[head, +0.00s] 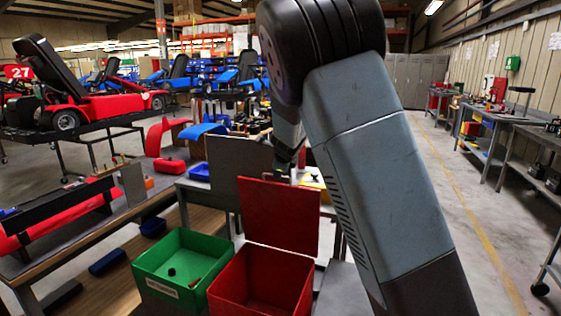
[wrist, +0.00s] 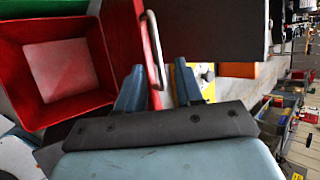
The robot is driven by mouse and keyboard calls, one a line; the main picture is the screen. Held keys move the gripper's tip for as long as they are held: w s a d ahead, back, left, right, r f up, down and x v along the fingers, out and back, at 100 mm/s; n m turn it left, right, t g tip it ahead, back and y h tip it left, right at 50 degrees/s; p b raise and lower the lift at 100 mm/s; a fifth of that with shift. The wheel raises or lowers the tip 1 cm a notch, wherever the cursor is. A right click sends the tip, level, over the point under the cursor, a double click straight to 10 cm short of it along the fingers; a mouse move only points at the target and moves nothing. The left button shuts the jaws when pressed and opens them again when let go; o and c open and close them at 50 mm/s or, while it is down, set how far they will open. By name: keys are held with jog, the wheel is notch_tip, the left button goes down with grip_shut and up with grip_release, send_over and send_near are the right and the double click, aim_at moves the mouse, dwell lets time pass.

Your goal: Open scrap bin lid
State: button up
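The red scrap bin (head: 215,297) stands at the bottom centre of the head view, its inside exposed; it also shows at the upper left of the wrist view (wrist: 28,70). Its red lid (head: 278,215) stands raised, roughly upright, at the bin's far side. In the wrist view the lid (wrist: 128,45) is seen nearly edge-on, with a pale bar handle (wrist: 153,50) along it. My gripper (wrist: 158,75) has its two fingers spread apart, with the lid's edge and handle end appearing between them. Contact cannot be told. In the head view my arm partly hides the gripper.
A green bin (head: 165,265) with small dark items stands left of the red bin. A workbench with a grey panel (head: 238,180) is behind. A kart on a stand (head: 75,100) is at left. Benches (head: 530,135) line the right wall, beside a clear aisle (head: 450,210).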

jog(key=v, duration=0.6)
jog(key=shift+s+r, duration=0.25)
jog(key=shift+r, duration=0.1)
jog(key=shift+a, duration=0.1)
